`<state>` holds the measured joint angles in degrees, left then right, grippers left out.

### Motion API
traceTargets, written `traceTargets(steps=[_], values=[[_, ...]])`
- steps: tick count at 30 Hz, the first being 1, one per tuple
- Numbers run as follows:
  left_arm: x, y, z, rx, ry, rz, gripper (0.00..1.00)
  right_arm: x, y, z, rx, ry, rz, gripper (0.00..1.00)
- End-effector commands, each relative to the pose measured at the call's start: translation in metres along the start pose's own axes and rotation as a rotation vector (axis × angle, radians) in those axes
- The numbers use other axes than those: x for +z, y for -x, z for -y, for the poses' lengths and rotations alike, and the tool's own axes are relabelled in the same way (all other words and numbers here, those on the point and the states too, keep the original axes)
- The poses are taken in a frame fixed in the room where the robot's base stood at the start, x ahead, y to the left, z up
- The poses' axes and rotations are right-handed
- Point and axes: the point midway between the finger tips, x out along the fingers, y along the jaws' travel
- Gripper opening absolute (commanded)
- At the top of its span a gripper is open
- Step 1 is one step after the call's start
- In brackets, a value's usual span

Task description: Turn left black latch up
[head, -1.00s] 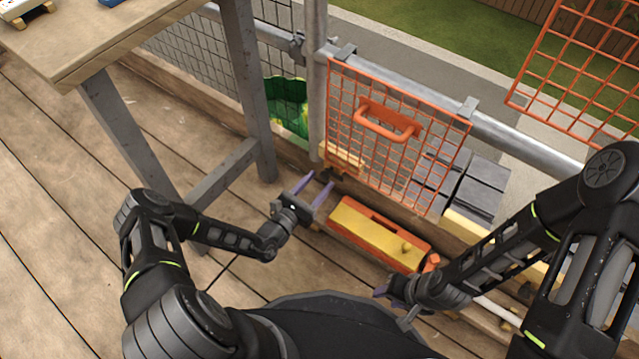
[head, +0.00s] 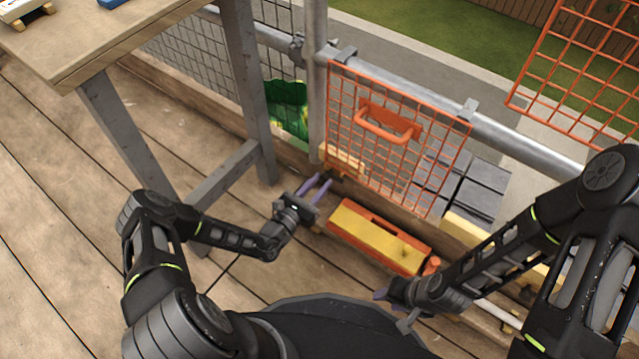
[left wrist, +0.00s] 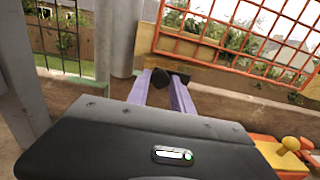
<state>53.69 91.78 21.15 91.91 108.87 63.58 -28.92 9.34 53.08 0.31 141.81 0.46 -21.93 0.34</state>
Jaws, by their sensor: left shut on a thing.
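The left black latch (head: 331,173) is a small dark piece at the lower left corner of the orange mesh gate (head: 395,140). It also shows in the left wrist view (left wrist: 172,78) between and just beyond the purple fingertips. My left gripper (head: 321,184) is shut on the latch, with its purple fingers (left wrist: 163,88) pointing at the gate's lower corner. The latch is partly hidden by the fingers, and its exact angle is hard to tell. My right gripper (head: 380,294) is low at the right, near the orange and yellow box; its fingers are too small to judge.
An orange box with a yellow top (head: 375,238) lies on the deck just right of my left gripper. A wooden table (head: 130,45) with grey legs stands at the left. Grey tiles (head: 470,190) are stacked behind the gate. A grey post (head: 315,90) stands at the gate's left edge.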

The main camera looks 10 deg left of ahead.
Motion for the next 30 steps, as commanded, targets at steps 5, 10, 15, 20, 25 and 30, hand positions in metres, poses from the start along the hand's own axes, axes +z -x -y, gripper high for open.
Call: traceTargets(steps=[5, 10, 15, 20, 25, 30], values=[[-0.0001, 0.0002, 0.0001, 0.000, 0.000, 0.000, 0.00, 0.0000, 0.0000, 0.0000, 0.000, 0.000, 0.000, 0.39], [-0.0001, 0.0002, 0.0001, 0.000, 0.006, 0.000, 0.00, 0.0000, 0.0001, 0.0000, 0.000, 0.000, 0.000, 0.39], [-0.0002, 0.0003, 0.0001, 0.000, 0.037, 0.000, 0.00, 0.0000, 0.0003, 0.0001, 0.000, 0.000, 0.000, 0.39], [-0.0003, 0.0005, 0.0000, 0.000, 0.102, -0.001, 0.00, 0.0001, 0.0008, 0.0002, 0.000, 0.000, 0.000, 0.39], [-0.0002, 0.0005, -0.0002, 0.001, 0.212, 0.000, 0.00, 0.0001, 0.0014, 0.0004, 0.000, 0.000, 0.001, 0.39], [-0.0004, 0.0006, -0.0003, 0.001, 0.357, -0.001, 0.00, 0.0002, 0.0016, 0.0005, 0.000, 0.000, 0.001, 0.39]])
